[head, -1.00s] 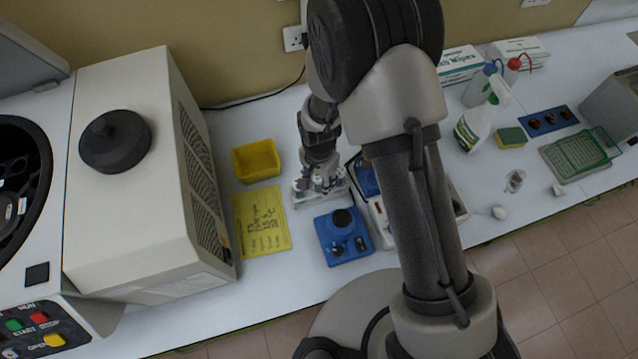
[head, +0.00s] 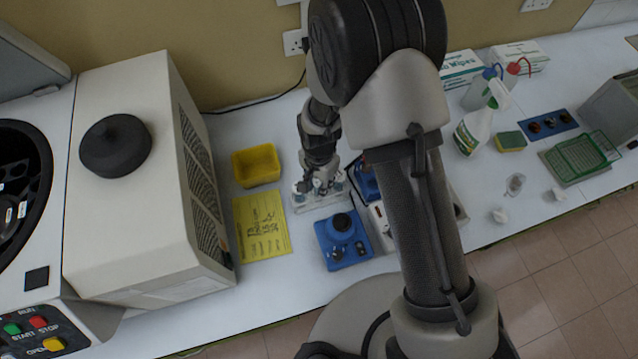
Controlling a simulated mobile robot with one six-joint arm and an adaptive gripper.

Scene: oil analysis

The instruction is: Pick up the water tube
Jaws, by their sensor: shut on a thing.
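A small clear rack (head: 307,206) holding several tubes with pale blue-white caps stands on the white bench, left of centre in the head view. My gripper (head: 317,188) points down at the rack, its fingers among the tube caps. It is shut on a tube there, which I take to be the water tube; its label cannot be read. The fingers and wrist hide most of this tube, and I cannot tell whether it is still seated in the rack. Other capped tubes stand close beside the fingers.
A yellow tray (head: 256,165) and a yellow note (head: 262,224) lie left of the rack. A blue device with a dark round top (head: 342,240) stands just in front. The large centrifuge (head: 160,215) is farther left. My arm hides part of the bench to the right.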

